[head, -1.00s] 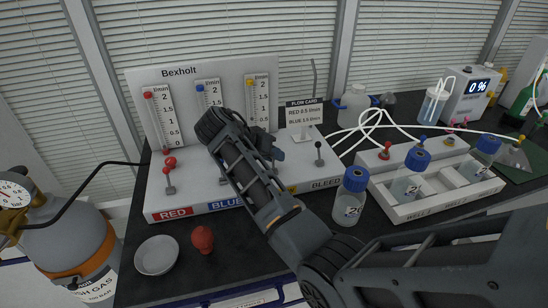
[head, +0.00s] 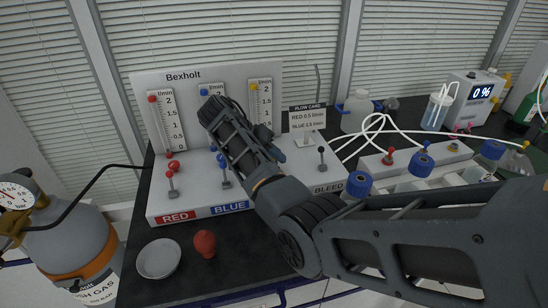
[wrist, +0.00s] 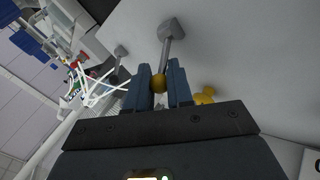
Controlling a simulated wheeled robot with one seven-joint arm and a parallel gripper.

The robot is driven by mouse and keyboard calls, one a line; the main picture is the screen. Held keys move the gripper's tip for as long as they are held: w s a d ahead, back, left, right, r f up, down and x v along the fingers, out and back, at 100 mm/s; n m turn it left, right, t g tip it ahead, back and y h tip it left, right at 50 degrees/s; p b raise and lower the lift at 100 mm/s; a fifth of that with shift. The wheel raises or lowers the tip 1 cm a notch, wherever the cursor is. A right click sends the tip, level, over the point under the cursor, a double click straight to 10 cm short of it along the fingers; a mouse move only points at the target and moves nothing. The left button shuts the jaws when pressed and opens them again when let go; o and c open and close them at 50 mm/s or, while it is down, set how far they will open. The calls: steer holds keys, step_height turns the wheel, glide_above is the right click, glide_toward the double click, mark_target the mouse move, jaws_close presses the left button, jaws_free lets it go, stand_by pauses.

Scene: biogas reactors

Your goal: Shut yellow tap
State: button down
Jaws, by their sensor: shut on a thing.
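In the wrist view the yellow tap is a grey lever (wrist: 165,52) with a round yellow knob (wrist: 159,84) at its end, on a pale panel. My gripper (wrist: 160,82) has its two blue-grey fingers closed on either side of this knob. The Bexholt panel (head: 166,90) stands behind. Its yellow-marked flow tube (head: 262,105) shows above my arm. The red tap (head: 171,182) and the blue tap (head: 225,172) stand left of my arm. The black-knobbed bleed tap (head: 321,155) stands right of it.
A white dish (head: 159,258) and a red bulb (head: 204,243) lie at the bench front. Blue-capped bottles (head: 359,184) stand right, partly behind my arm. A second yellow knob (wrist: 205,96) is close beside my fingers. A gas cylinder (head: 68,240) stands left.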

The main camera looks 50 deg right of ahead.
steer(key=shift+s+f, duration=0.1)
steer(key=c, duration=1.1)
jaws_free()
steer(key=shift+o, duration=0.2)
steer(key=v, duration=0.8)
